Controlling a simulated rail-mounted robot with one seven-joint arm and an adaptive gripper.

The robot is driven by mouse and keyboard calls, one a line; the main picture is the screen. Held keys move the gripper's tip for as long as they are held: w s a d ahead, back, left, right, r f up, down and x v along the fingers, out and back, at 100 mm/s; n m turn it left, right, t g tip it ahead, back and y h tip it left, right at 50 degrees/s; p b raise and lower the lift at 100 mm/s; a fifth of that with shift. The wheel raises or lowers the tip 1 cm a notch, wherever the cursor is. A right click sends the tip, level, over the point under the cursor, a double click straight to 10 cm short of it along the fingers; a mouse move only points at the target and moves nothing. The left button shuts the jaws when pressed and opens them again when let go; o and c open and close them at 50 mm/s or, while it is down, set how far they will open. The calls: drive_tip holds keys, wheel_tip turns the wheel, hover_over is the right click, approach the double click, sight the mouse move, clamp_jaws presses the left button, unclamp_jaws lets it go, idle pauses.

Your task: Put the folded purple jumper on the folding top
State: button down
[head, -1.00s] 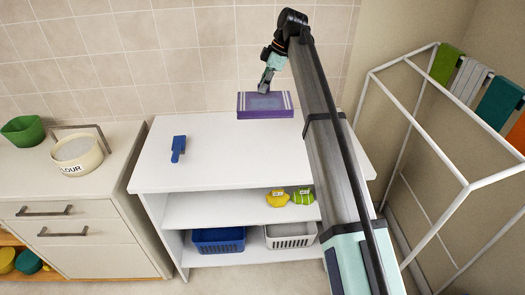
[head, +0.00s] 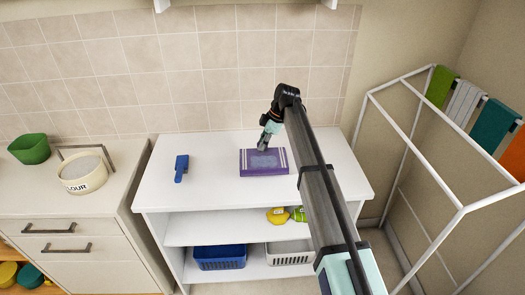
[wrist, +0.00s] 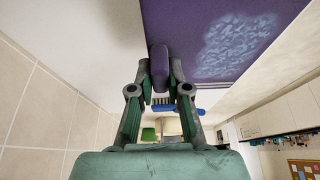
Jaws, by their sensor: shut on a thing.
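The folded purple jumper (head: 250,168) has pale stripes near its ends and a light patch in the middle. My gripper (head: 266,147) is shut on its edge, and the jumper hangs level at or just above the white folding top (head: 215,195), towards its back right. I cannot tell whether it touches the top. In the wrist view the jumper (wrist: 190,25) fills the upper right, with a purple edge pinched between the fingertips of my gripper (wrist: 160,68).
A blue brush-like object (head: 181,168) lies on the top's left part. Bare top lies between it and the jumper. A flour tub (head: 84,175) and green bowl (head: 30,149) stand on the left counter. A white drying rack (head: 410,120) stands at right. Baskets (head: 220,258) sit below.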

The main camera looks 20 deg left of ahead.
drive_tip(key=shift+f+p, duration=0.55)
drive_tip(key=shift+f, duration=1.45)
drive_tip(key=shift+f, duration=0.1)
drive_tip(key=c, duration=1.1)
unclamp_jaws()
drive_tip(key=shift+c, duration=0.2)
drive_tip(key=b+v, duration=0.3)
drive_tip(key=v, duration=0.9)
drive_tip(key=shift+w, duration=0.1)
